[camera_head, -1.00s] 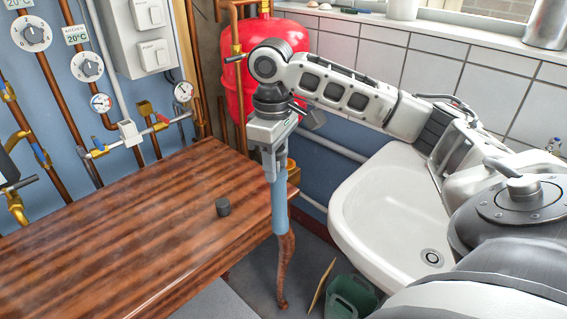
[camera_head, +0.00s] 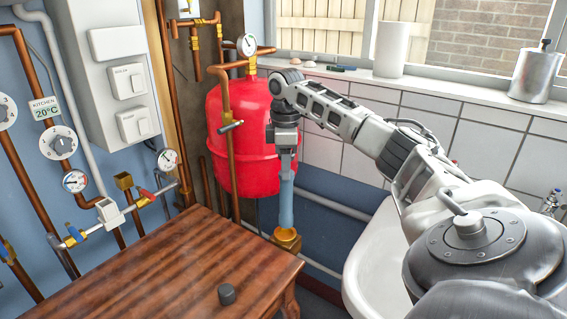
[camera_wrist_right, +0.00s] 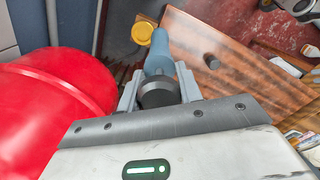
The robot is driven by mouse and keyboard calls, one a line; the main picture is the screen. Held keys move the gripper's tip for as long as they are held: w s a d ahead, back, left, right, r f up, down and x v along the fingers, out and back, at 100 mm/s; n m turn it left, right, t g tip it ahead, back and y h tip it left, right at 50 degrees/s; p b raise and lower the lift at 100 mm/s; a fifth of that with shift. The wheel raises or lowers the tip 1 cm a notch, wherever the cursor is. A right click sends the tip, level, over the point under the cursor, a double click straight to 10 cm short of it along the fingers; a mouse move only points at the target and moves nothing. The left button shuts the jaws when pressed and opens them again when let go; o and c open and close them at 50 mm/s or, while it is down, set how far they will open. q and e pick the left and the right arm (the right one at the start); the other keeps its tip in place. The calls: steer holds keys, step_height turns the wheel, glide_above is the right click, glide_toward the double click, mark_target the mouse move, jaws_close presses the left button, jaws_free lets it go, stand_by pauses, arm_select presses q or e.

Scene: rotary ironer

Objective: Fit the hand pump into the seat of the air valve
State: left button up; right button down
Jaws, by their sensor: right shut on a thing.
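The hand pump is a light-blue cylinder (camera_head: 286,205) with a dark round top, held upright and pointing down. My right gripper (camera_head: 285,150) is shut on its upper part. In the right wrist view the dark top (camera_wrist_right: 158,93) sits between my right gripper's fingers (camera_wrist_right: 158,92), with the blue body (camera_wrist_right: 159,60) beyond. A brass fitting (camera_head: 286,240), seemingly the air valve, is at the pump's lower end in the head view. In the right wrist view the brass (camera_wrist_right: 142,32) shows slightly left of the pump's far end. Whether they touch is unclear. My left gripper is out of view.
A red tank (camera_head: 240,140) stands close behind and left of the pump. The wooden table (camera_head: 170,270) is at front left, with a small dark cap (camera_head: 226,294) on it. A white sink (camera_head: 372,262) is at right; copper pipes (camera_head: 164,90) run along the wall.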

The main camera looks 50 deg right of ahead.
steer(key=w+d+f, duration=0.3)
steer(key=d+f, duration=0.1)
steer(key=f, duration=0.5)
steer(key=shift+w+p, duration=0.2)
steer(key=shift+p, duration=0.1)
steer(key=shift+f, duration=0.2)
steer(key=c, duration=0.9)
jaws_free()
steer(key=shift+c, duration=0.2)
steer(key=shift+r, duration=0.1)
step_height(320, 180, up, 12)
steer(key=shift+b, duration=0.35)
